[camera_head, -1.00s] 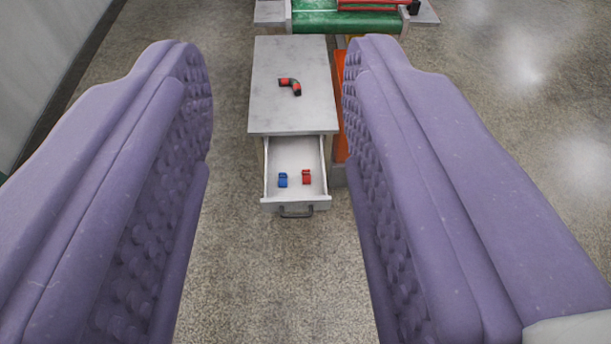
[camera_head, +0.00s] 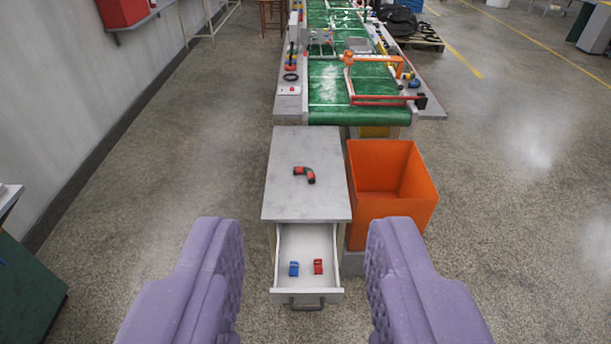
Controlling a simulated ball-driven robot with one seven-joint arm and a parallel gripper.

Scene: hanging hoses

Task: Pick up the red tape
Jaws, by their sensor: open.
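Two small items lie in the open drawer (camera_head: 307,287) of a grey cabinet (camera_head: 305,204). The red one (camera_head: 318,266), which looks like the red tape, lies on the right. A blue one (camera_head: 294,268) lies to its left, apart from it. My gripper (camera_head: 305,262) shows as two purple padded fingers, wide apart and empty. In the picture the fingers stand either side of the drawer. They look much nearer the camera than the drawer, and touch nothing that I can see.
A black hose with red ends (camera_head: 305,174) lies on the cabinet top. An orange bin (camera_head: 392,190) stands right of the cabinet. Behind is a green conveyor (camera_head: 340,85). A grey wall (camera_head: 90,95) runs along the left. Open floor (camera_head: 520,200) lies to the right.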

